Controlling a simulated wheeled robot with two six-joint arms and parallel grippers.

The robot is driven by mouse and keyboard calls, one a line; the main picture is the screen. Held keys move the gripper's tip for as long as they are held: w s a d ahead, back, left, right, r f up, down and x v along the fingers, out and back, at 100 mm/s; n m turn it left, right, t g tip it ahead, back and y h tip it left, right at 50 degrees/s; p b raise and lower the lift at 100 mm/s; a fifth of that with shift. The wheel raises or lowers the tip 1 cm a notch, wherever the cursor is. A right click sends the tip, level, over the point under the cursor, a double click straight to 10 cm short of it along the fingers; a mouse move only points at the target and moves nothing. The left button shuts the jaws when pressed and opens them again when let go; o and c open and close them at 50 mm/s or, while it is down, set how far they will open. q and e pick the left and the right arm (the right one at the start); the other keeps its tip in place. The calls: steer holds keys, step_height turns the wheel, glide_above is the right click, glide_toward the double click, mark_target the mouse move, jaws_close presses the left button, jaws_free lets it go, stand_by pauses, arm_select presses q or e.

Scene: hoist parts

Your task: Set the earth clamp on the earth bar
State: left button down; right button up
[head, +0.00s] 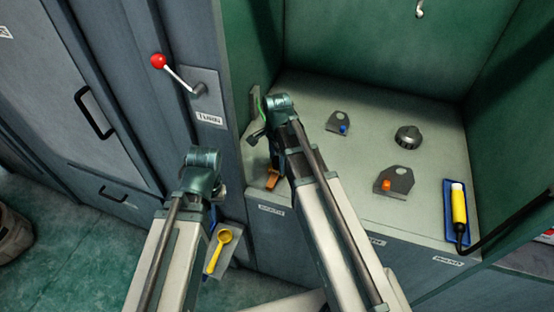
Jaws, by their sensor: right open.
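A short orange-brown piece (272,179), possibly the earth bar, shows low at the left front of the green cabinet, partly behind my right arm. A thin bright green lead (259,101) shows by the left cabinet wall. It may belong to the earth clamp, which I cannot make out clearly. My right gripper (256,134) is open beside that wall, close to the green lead and above the orange-brown piece. Its wrist hides part of this area. My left gripper (221,190) is lower left, outside the cabinet; its fingers are mostly hidden.
A red-knobbed lever (158,62) sticks out above the TURN label. Grey plates with a blue knob (343,129) and an orange knob (387,186), a round dark knob (408,138) and a yellow handled tool (459,204) occupy the shelf. A yellow spoon-shaped tool (218,249) is below.

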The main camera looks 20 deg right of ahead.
step_height(320, 180, up, 14)
steer(key=p, duration=1.4)
steer(key=shift+a+f, duration=0.1)
steer(key=shift+f, duration=0.05)
steer(key=s+a+f+n+b, duration=0.1)
steer(key=s+a+n, duration=0.4)
steer(key=s+n, duration=0.2)
steer(key=s+a+f+n+h+b, duration=0.1)
steer(key=s+a+n, duration=0.4)
steer(key=n, duration=0.7)
steer(key=shift+s+a+f+n+b, duration=0.15)
steer(key=shift+s+n+b, duration=0.2)
steer(key=shift+s, duration=0.8)
